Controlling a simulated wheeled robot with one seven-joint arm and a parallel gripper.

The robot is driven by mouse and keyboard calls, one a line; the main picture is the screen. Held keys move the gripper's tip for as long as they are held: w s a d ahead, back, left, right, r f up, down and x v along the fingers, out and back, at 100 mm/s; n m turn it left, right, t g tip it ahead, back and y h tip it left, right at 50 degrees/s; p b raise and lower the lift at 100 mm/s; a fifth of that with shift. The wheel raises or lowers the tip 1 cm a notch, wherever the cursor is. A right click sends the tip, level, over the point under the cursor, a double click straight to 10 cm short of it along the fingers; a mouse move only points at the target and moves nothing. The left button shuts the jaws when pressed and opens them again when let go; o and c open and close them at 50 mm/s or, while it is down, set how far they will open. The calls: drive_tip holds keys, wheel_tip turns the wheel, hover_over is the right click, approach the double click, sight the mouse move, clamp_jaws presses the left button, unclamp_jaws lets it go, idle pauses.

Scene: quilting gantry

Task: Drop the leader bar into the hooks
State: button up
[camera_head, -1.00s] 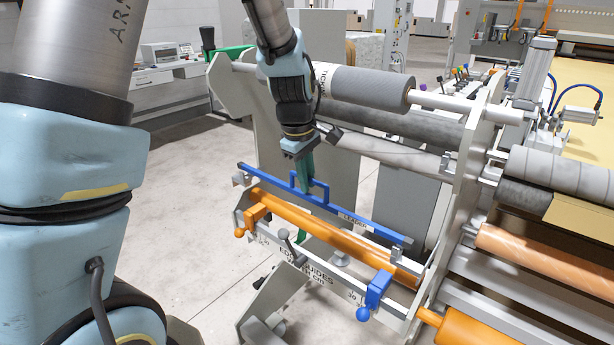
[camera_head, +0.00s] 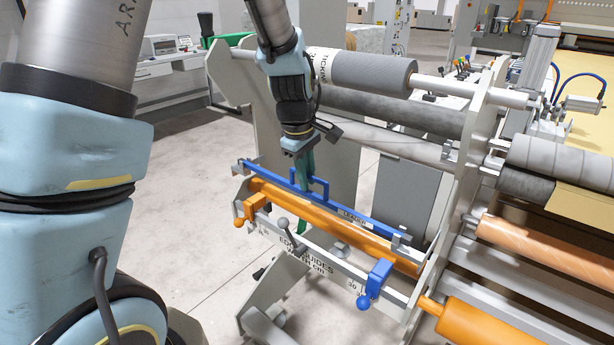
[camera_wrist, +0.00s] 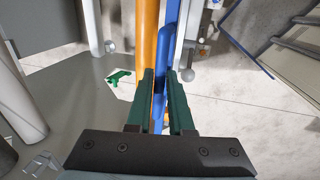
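The leader bar (camera_head: 345,211) is a long blue bar with a raised handle (camera_head: 324,190) at its middle. It hangs just above and along an orange roller (camera_head: 330,229). My gripper (camera_head: 305,172) has green fingers shut on the handle; in the wrist view the blue handle lies between the fingers (camera_wrist: 163,98). Small grey hooks show near the bar's ends: the left hook (camera_head: 239,172) is close by its left end, and the right hook (camera_head: 398,241) overlaps its right end. I cannot tell whether the bar touches or rests in either hook.
A front rail carries an orange clamp (camera_head: 252,207) and a blue clamp (camera_head: 375,282) below the bar. Grey rollers (camera_head: 370,72) lie above and behind. A side plate (camera_head: 465,160) stands close to the bar's right end. Open floor (camera_head: 190,210) lies to the left.

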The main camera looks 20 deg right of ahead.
drive_tip(key=o, duration=0.4)
drive_tip(key=shift+r, duration=0.1)
drive_tip(key=b+v, duration=0.1)
drive_tip(key=v, duration=0.9)
drive_tip(key=shift+r, duration=0.35)
drive_tip(key=s+a+f+m, duration=0.1)
drive_tip(key=a+f+m, duration=0.1)
drive_tip(key=a, duration=0.7)
drive_tip(key=s+a+f+m+y, duration=0.1)
drive_tip(key=a+f+m, duration=0.1)
drive_tip(key=a, duration=0.7)
drive_tip(key=s+a+f+m, duration=0.1)
drive_tip(key=a+f+m, duration=0.2)
drive_tip(key=a, duration=0.7)
drive_tip(key=shift+s+a+f+y, duration=0.1)
drive_tip(key=shift+f+y, duration=0.1)
drive_tip(key=shift+f, duration=0.2)
drive_tip(key=shift+s+a+f+y, duration=0.1)
drive_tip(key=shift+f+y, duration=0.1)
drive_tip(key=shift+f, duration=0.25)
